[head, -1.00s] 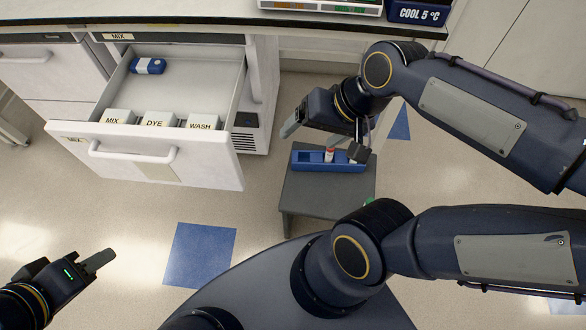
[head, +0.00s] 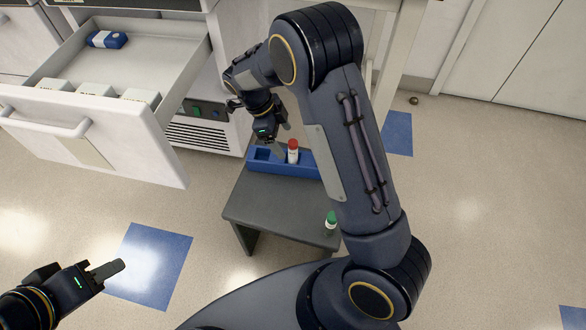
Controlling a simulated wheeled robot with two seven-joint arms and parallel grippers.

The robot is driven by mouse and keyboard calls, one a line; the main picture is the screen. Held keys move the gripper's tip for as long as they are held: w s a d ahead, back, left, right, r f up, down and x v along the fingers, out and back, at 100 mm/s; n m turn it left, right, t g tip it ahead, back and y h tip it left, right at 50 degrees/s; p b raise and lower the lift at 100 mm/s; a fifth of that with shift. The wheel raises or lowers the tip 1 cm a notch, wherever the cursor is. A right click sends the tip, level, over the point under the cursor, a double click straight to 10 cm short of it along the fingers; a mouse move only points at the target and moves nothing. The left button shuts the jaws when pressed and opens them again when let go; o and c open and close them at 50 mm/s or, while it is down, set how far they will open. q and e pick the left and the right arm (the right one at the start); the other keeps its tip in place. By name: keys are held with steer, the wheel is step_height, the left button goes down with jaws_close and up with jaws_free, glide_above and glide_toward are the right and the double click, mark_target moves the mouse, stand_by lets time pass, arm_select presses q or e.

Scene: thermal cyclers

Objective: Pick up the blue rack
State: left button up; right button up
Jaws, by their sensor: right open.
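The blue rack (head: 297,169) lies on the far part of a low dark grey stool (head: 262,208). A red-capped tube (head: 293,152) stands upright in it. The rack's right end is hidden behind my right arm. My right gripper (head: 281,140) is open, pointing down at the rack's left half, close to the red-capped tube. I cannot tell whether its fingers touch the rack. My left gripper (head: 107,270) is at the lower left, far from the rack, seen side-on, so its opening does not show.
A green-capped vial (head: 331,221) stands on the stool's right side, beside my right arm. An open white drawer (head: 110,140) juts out at the left, holding a blue-and-white object (head: 107,39) and several white boxes. The floor around the stool is clear.

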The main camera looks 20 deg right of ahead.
mark_target(290, 153)
steer(key=x, duration=0.3)
steer(key=shift+b, duration=0.35)
steer(key=x, duration=0.1)
steer(key=b+x, duration=0.1)
steer(key=x, duration=0.1)
steer(key=b+x, duration=0.1)
steer(key=shift+a+f, duration=0.2)
steer(key=shift+f, duration=0.25)
steer(key=shift+r, duration=0.1)
steer(key=c, duration=1.6)
jaws_close()
steer(key=shift+r, duration=0.1)
